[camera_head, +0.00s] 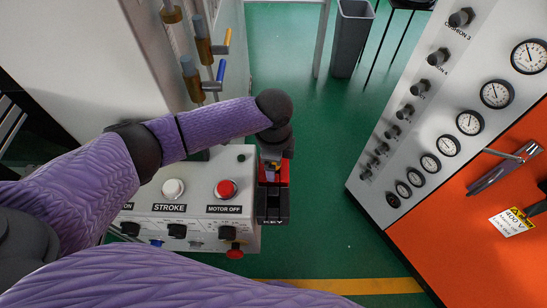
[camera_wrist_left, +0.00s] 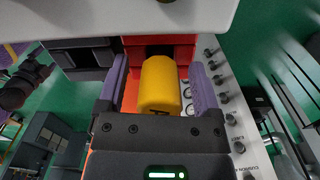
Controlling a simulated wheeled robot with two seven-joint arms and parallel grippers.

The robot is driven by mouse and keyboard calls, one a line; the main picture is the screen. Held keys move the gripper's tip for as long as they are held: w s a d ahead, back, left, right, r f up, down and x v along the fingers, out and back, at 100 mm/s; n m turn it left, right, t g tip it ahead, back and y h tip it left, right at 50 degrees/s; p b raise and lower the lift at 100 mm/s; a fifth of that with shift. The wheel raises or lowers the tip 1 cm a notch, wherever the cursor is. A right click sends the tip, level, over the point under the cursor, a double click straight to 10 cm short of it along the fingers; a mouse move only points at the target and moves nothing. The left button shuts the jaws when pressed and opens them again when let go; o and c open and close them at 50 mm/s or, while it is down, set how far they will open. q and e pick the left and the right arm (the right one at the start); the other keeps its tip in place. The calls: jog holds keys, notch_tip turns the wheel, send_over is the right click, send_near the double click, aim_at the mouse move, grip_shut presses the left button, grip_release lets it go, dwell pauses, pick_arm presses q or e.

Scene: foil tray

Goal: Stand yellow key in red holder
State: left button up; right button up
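The yellow key (camera_wrist_left: 160,85) shows in the left wrist view, between the two fingers of my left gripper (camera_wrist_left: 159,76). A gap shows on each side of the key, so the fingers look open around it. The key's far end lies at the dark opening of the red holder (camera_wrist_left: 133,55); how deep it sits is hidden. In the head view my left gripper (camera_head: 272,160) is over the red holder (camera_head: 284,172) and hides most of the key. My right gripper is out of view.
A black block labelled KEY (camera_head: 272,206) adjoins the red holder. The white control box (camera_head: 195,190) with knobs and buttons stands left of it. A gauge panel (camera_head: 430,110) stands right, with green floor (camera_head: 320,200) between.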

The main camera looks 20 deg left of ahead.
pick_arm(q)
notch_tip(320, 180, up, 10)
jog(key=shift+f+p, duration=0.1)
jog(key=shift+p, duration=1.05)
